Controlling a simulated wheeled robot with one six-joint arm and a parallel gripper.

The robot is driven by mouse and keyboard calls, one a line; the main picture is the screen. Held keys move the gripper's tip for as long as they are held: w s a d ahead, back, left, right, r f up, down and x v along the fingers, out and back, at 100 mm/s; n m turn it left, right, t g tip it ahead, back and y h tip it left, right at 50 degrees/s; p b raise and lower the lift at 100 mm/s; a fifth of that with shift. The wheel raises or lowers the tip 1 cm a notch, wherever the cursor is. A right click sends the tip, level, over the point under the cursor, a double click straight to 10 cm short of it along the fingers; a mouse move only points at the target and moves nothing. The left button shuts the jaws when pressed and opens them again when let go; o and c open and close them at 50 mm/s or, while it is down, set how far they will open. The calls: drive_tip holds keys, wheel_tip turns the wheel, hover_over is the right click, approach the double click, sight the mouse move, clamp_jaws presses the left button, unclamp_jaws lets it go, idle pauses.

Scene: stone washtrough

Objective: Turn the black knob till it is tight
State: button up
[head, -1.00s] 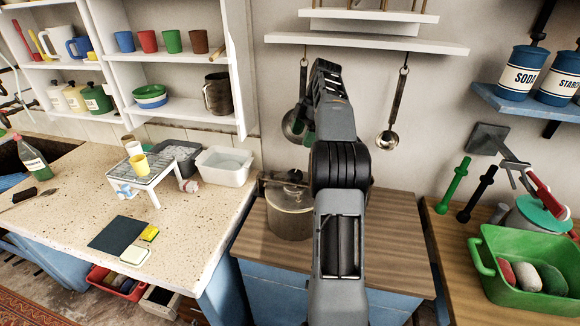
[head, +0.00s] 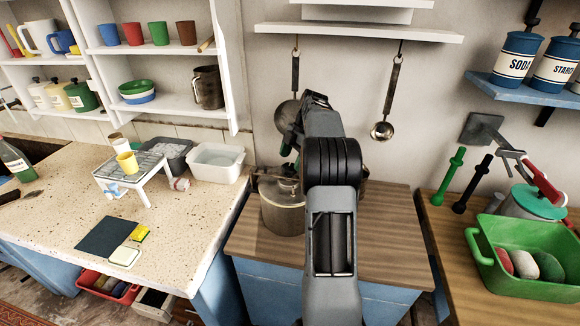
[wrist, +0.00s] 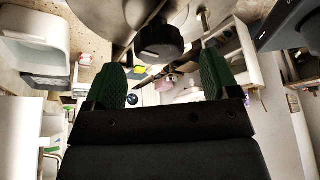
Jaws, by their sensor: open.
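The black knob (wrist: 162,42) shows in the wrist view, on the metal fitting over the lid of a metal pot (head: 283,213). The pot stands on the wooden top in the head view, partly behind my arm. I cannot make out the knob clearly in the head view. My gripper (wrist: 160,80) has two green ribbed fingers, spread wide apart. The knob lies beyond the fingertips, roughly centred between them, and nothing is held. In the head view my arm hides most of the gripper; a bit of green shows above the pot.
A ladle (head: 382,130) and another utensil hang on the wall behind the pot. A white basin (head: 216,163) stands left on the speckled counter, and a green tub (head: 520,265) stands right. The wooden top (head: 385,240) is clear right of the pot.

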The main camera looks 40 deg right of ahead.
drive_tip(key=shift+x, duration=1.35)
drive_tip(key=shift+c, duration=0.2)
drive_tip(key=c, duration=0.9)
